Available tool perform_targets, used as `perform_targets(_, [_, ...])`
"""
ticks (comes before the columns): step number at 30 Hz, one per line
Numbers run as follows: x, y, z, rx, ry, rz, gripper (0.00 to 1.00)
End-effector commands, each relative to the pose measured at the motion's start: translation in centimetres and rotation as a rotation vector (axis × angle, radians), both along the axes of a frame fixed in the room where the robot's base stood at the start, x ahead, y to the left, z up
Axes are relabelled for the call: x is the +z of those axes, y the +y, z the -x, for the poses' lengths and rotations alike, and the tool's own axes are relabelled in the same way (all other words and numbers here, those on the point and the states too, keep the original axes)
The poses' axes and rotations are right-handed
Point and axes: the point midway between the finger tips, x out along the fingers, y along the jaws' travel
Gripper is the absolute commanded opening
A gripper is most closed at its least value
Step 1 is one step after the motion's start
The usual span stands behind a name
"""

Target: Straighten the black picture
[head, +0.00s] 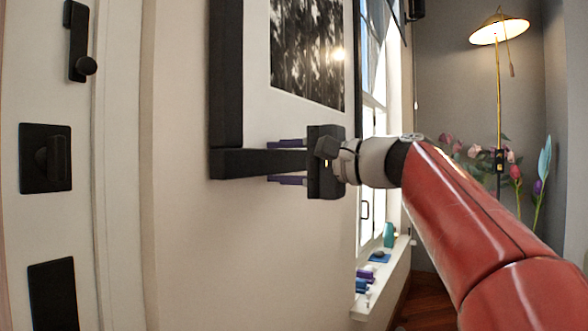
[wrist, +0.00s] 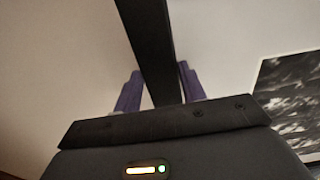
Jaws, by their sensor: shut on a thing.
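The black picture (head: 227,80) hangs on the pale wall in the head view, with a thick black frame, a white mat and a dark print. Its top is cut off by the picture edge. My gripper (head: 287,162) is at its bottom edge, one purple finger above the bottom bar and one below, shut on the bar. The wrist view shows the black bar (wrist: 148,45) running between the two purple fingers (wrist: 158,90), with the print to the right. In the head view the bottom bar looks close to level; its right end is hidden behind my gripper.
A white door with black handles (head: 46,158) is at the left. A window with a sill (head: 385,275) holding small objects is to the right of the picture. A lit floor lamp (head: 498,30) and flowers (head: 515,172) stand in the right corner. The wall below the picture is bare.

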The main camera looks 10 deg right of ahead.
Motion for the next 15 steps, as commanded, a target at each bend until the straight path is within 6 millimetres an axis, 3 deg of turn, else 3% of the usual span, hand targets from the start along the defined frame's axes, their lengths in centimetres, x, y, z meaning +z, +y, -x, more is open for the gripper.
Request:
perform_targets(3, [0.3, 0.65, 0.97, 0.001, 0.009, -0.009, 0.0])
perform_targets(11, [0.3, 0.66, 0.97, 0.0, 0.012, -0.01, 0.0])
perform_targets(12, [0.29, 0.65, 0.97, 0.0, 0.012, -0.01, 0.43])
perform_targets(15, [0.29, 0.64, 0.96, 0.0, 0.012, -0.01, 0.56])
